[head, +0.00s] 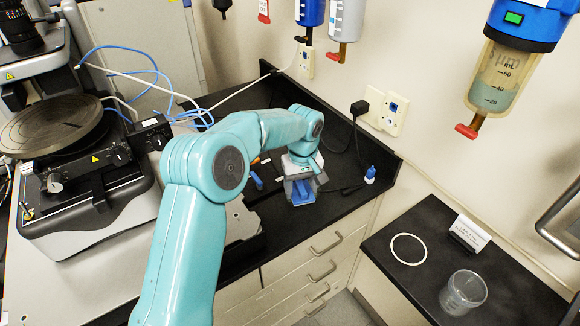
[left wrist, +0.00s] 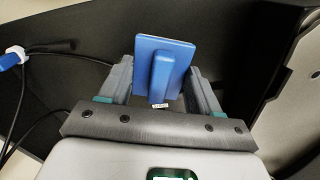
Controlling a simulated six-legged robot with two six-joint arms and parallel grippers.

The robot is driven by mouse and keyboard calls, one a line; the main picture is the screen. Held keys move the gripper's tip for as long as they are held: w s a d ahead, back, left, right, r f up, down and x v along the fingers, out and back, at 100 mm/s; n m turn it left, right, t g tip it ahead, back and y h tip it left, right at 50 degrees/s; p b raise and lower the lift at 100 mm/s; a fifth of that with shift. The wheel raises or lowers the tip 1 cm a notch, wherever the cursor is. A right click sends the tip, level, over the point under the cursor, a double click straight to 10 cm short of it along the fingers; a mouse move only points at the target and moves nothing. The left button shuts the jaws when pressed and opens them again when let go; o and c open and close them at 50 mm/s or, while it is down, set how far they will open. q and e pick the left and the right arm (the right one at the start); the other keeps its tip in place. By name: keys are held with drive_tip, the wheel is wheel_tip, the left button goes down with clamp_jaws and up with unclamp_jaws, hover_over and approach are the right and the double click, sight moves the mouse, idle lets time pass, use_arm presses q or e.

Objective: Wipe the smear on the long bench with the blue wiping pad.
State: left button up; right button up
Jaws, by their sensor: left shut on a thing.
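My left gripper (head: 303,187) reaches down over the far part of the black long bench (head: 338,150). It is shut on the blue wiping pad (head: 301,196), which shows between its fingers. In the left wrist view, the pad (left wrist: 181,47) is a flat blue plate with a raised grip held between the two fingers (left wrist: 160,70). I cannot tell whether the pad touches the bench. I cannot make out the smear; my arm and gripper hide part of the bench top. My right gripper is not in view.
A profiler instrument (head: 82,200) stands left. A lower right bench holds a white ring (head: 409,262), beaker (head: 463,292) and label card (head: 470,233). Dispensers (head: 497,80) hang on the wall.

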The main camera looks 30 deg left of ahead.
use_arm(q)
drive_tip(key=a+f+n+b, duration=0.1)
drive_tip(key=a+f+n, duration=0.1)
drive_tip(key=w+a+f+n+b, duration=0.1)
drive_tip(key=a+b, duration=0.1)
drive_tip(key=shift+a+f+n, duration=0.4)
drive_tip(key=shift+f, duration=0.4)
drive_tip(key=shift+w+f+b, duration=0.2)
drive_tip(key=shift+f+b, duration=0.2)
drive_tip(key=shift+s+r, duration=0.1)
drive_tip(key=shift+r, duration=0.05)
drive_tip(key=shift+f, duration=0.2)
